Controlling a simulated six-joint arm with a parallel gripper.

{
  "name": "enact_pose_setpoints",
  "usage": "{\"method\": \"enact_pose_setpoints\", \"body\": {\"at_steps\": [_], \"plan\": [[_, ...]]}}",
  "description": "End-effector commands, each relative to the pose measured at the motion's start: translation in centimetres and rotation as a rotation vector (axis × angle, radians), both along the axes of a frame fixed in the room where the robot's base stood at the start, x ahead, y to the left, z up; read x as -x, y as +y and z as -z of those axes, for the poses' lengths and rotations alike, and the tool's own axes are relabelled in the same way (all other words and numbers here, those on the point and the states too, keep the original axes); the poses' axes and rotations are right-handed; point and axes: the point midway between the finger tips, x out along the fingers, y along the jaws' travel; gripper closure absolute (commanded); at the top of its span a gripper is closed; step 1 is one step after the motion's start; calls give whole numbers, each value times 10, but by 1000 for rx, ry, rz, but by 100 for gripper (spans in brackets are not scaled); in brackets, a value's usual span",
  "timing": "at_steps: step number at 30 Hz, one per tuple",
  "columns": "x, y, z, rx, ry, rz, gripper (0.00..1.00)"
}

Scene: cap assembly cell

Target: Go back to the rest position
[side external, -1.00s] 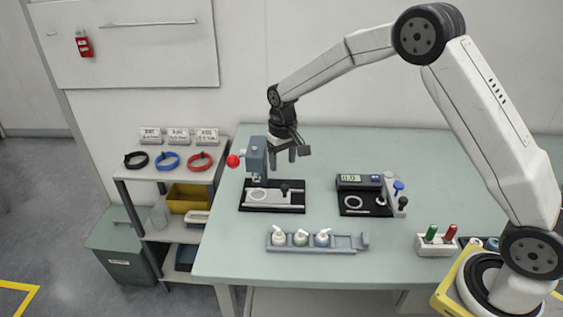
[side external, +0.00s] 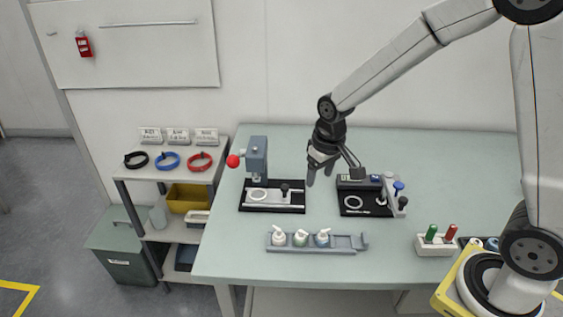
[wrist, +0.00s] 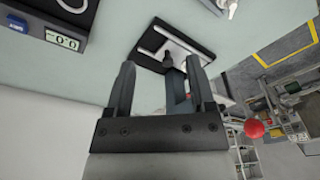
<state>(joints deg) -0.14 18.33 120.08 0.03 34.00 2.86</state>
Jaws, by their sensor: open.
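My gripper (side external: 320,176) hangs above the back of the table, between the press with the red ball handle (side external: 256,158) and the black device with a small display (side external: 352,200). In the wrist view my gripper (wrist: 160,85) shows two dark fingers spread apart with nothing between them. The press base (wrist: 185,45) lies beyond the fingertips there, and the red ball (wrist: 254,129) is at the right. The device's display (wrist: 62,39) is at the upper left.
A white holder (side external: 434,246) with green and red pieces stands at the right. A shelf (side external: 150,172) with black, blue and red rings is at the left.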

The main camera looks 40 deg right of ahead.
Motion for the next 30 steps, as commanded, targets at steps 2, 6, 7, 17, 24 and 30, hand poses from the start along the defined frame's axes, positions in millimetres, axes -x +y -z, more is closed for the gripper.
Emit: {"method": "enact_pose_setpoints", "body": {"at_steps": [2,6,7,17,24,30], "plan": [[20,0,-2,1,-17,-7,30],[53,-1,-1,4,-45,-21,30],[60,-1,-1,5,-51,-24,30],[113,-1,4,9,-96,-44,30],[118,-1,5,9,-100,-47,30],[118,-1,5,9,-99,-47,30]]}}
